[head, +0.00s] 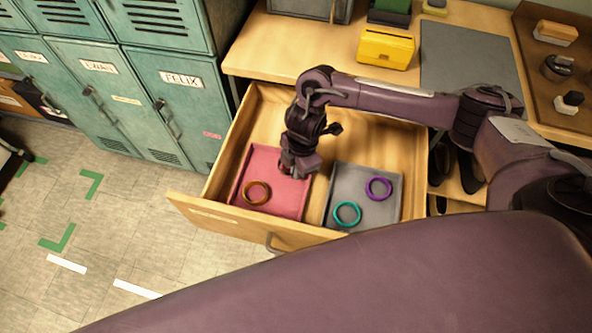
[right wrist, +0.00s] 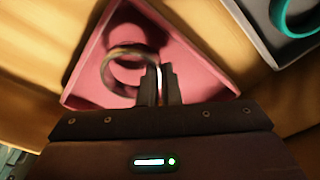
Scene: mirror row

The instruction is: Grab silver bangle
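My right gripper (head: 294,174) reaches down over the pink tray (head: 233,190) in the open drawer. In the right wrist view its two dark fingers (right wrist: 161,84) are close together, with the rim of a greyish metal bangle, the silver bangle (right wrist: 130,49), between them. In the head view the gripper hides this bangle. A brown-orange bangle (head: 256,193) lies in the near left part of the pink tray. A teal bangle (head: 347,214) and a purple bangle (head: 379,188) lie in the grey tray (head: 340,177) to the right. My left gripper is not in view.
The wooden drawer (head: 214,213) is pulled out under a desk (head: 290,45). A yellow box (head: 385,48) and a grey mat (head: 465,55) are on the desk. Teal lockers (head: 130,100) stand at left, with open tiled floor before them.

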